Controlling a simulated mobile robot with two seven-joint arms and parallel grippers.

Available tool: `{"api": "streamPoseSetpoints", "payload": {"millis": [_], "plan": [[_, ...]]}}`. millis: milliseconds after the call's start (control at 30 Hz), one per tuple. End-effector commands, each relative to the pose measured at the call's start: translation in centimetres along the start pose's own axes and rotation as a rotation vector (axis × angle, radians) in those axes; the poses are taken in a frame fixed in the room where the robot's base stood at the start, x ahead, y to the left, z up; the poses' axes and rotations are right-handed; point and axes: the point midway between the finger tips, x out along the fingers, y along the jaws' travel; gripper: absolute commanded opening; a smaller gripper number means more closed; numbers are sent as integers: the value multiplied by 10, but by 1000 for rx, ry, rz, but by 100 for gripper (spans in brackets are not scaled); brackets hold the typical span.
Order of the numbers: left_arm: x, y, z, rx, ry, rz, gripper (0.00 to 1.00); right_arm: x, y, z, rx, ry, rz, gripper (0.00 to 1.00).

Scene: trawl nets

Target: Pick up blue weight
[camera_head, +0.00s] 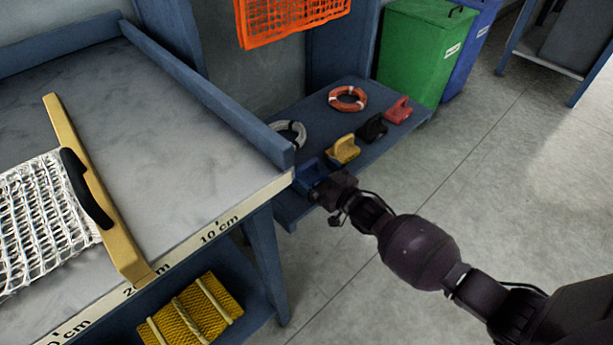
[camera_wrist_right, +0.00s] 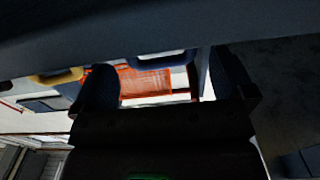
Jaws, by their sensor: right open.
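The blue weight (camera_head: 307,172) sits at the near end of a low blue bench, partly hidden by my right gripper. My right gripper (camera_head: 322,187) is right beside it, at its right side; I cannot tell whether they touch. In the right wrist view, the right gripper's two fingers (camera_wrist_right: 165,85) are spread apart with nothing clamped between them. A blue edge, probably the weight's handle (camera_wrist_right: 150,57), shows just beyond them. My left gripper is not in view.
On the bench (camera_head: 345,95) also stand a yellow weight (camera_head: 343,150), a black weight (camera_head: 372,128), a red weight (camera_head: 398,110), an orange ring (camera_head: 347,98) and a grey ring (camera_head: 290,133). The measuring table (camera_head: 170,130) borders on the left. Open floor lies right.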

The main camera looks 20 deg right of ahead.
Motion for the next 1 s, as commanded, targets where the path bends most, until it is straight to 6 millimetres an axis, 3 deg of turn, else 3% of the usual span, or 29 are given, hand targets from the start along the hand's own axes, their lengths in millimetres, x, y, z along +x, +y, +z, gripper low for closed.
{"api": "streamPoseSetpoints", "payload": {"millis": [300, 600, 1000], "plan": [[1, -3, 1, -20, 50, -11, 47, 34, -1, 1, 1, -4, -1, 100], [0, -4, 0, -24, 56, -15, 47, 37, 0, -2, 0, -1, -1, 100], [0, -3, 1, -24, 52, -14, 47, 37, 0, -2, 0, -2, -1, 40]]}}
